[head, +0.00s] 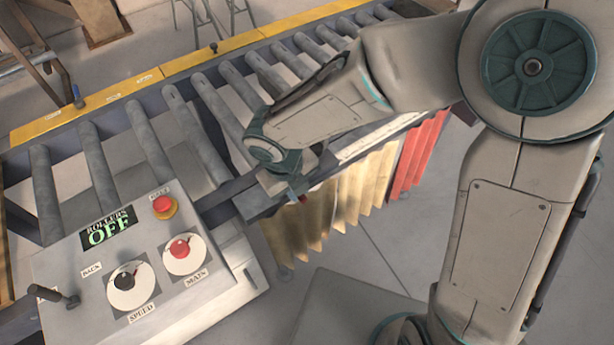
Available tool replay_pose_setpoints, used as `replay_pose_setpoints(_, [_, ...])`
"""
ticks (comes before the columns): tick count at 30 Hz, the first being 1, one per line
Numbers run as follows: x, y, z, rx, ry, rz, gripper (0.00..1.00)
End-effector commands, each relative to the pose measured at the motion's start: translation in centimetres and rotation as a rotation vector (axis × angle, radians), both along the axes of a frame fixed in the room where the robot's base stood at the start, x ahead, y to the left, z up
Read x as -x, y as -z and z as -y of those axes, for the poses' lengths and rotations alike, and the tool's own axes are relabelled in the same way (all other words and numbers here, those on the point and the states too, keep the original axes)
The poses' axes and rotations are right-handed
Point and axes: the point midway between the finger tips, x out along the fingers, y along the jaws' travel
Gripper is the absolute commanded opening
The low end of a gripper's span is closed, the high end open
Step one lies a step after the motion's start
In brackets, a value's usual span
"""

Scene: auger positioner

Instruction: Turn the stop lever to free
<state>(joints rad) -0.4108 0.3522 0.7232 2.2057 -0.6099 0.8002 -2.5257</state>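My arm reaches in from the right, and my gripper (288,180) is low at the near edge of the roller conveyor (232,195), right of the control panel. Its fingers are small and partly hidden by the wrist, so I cannot tell whether they are open or shut. A small red part shows right at the fingertips; I cannot tell what it belongs to. No lever with a readable "stop" or "free" label shows. A black-knobbed lever (56,296) sits at the panel's left edge.
The control panel (215,283) carries a display (107,229) reading "ROLLERS OFF", a red button (164,206), a black speed knob (127,281) and a red main knob (183,251). Yellow (330,210) and red (418,152) strip curtains hang below the near rail. Grey floor lies in front.

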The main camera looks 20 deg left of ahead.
Motion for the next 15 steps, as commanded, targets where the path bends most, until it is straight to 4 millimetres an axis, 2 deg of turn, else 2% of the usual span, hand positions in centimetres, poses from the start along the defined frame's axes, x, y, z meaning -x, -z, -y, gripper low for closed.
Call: replay_pose_setpoints(15, [0.17, -0.16, -0.57, -0.008, -0.050, 0.005, 0.00])
